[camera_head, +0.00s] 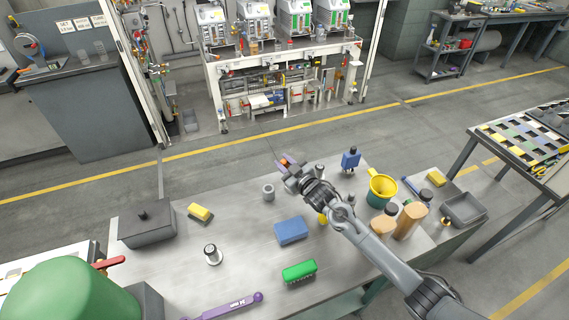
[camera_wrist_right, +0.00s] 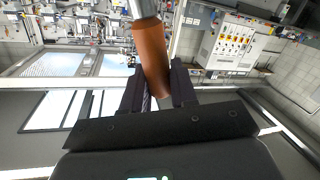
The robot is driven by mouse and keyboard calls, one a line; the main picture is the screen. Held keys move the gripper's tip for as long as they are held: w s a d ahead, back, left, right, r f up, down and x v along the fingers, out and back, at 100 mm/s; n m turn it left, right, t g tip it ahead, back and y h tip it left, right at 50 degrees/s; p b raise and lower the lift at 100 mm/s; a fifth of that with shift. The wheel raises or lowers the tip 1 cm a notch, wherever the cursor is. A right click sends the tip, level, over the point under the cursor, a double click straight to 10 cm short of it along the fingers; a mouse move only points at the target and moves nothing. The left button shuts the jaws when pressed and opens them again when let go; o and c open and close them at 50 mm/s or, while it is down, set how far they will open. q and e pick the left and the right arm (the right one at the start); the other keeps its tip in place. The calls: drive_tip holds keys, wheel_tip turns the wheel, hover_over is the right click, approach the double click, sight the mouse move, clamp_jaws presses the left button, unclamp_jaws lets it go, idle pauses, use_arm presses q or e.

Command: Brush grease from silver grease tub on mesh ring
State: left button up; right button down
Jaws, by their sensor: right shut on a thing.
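My right gripper (camera_head: 287,166) is above the far edge of the metal workbench. It is shut on a brown-orange handle (camera_wrist_right: 152,55), seen between its two dark fingers in the right wrist view. The handle looks like that of a brush; its bristles cannot be made out. A small grey open cylinder (camera_head: 268,191) stands on the bench just left of the gripper, apart from it. A silver piece with a dark top (camera_head: 212,254) stands nearer, at left. I cannot tell which of these is the grease tub or the mesh ring. My left gripper is not in view.
Bottles (camera_head: 410,219) stand right of my right arm.

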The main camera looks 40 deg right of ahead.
drive_tip(key=shift+f, duration=0.2)
idle(0.3)
drive_tip(key=shift+f+b, duration=0.35)
drive_tip(key=shift+f, duration=0.1)
idle(0.3)
idle(0.5)
drive_tip(key=shift+f, duration=0.2)
idle(0.7)
wheel_tip(320, 180, up, 4)
drive_tip(key=p, duration=0.3)
drive_tip(key=shift+p, duration=0.35)
drive_tip(key=shift+r+p, duration=1.65)
drive_tip(key=shift+r, duration=0.05)
